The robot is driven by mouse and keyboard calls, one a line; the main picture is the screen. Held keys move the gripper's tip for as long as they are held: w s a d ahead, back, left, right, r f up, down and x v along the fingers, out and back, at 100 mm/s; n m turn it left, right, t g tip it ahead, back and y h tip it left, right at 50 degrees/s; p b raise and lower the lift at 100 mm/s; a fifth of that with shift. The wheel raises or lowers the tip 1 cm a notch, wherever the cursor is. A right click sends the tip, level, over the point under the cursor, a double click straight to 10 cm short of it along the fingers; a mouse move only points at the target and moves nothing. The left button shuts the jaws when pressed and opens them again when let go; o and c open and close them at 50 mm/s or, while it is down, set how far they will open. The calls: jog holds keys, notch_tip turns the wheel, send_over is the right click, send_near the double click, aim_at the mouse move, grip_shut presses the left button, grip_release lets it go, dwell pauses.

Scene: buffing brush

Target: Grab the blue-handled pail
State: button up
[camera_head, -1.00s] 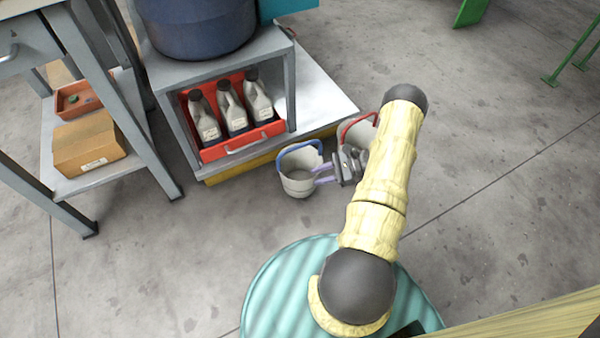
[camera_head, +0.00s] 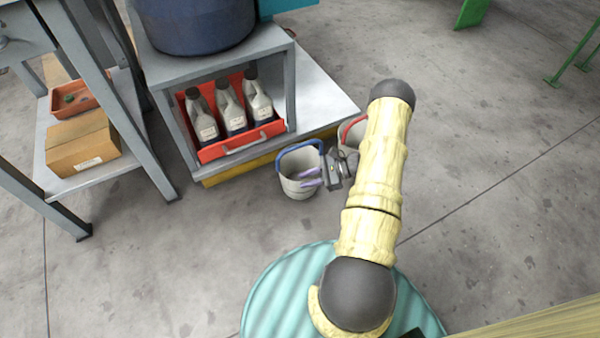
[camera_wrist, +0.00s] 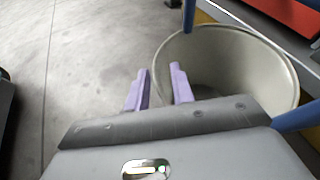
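The blue-handled pail (camera_head: 292,187) is a pale grey bucket standing on the floor, its blue handle (camera_head: 299,144) raised at the far side of its rim. In the wrist view the pail (camera_wrist: 240,60) fills the right, with parts of the blue handle at its top and right. My gripper (camera_head: 308,178) reaches the pail from the right. In the wrist view its two purple fingers (camera_wrist: 159,88) are apart, one on each side of the pail's near-left rim. The right finger overlaps the pail's opening and the left one is outside. Contact cannot be told.
A similar pail with a red handle (camera_head: 351,128) stands close behind my gripper, partly hidden by my arm. A grey cart with a red crate (camera_head: 243,143) of several bottles is just behind the pails. A shelf with a cardboard box (camera_head: 82,145) is at left. Front-left floor is clear.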

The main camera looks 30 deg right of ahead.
grip_shut()
notch_tip(320, 180, up, 10)
jog(key=p, duration=0.6)
jog(key=shift+p, duration=0.35)
jog(key=shift+d, duration=0.1)
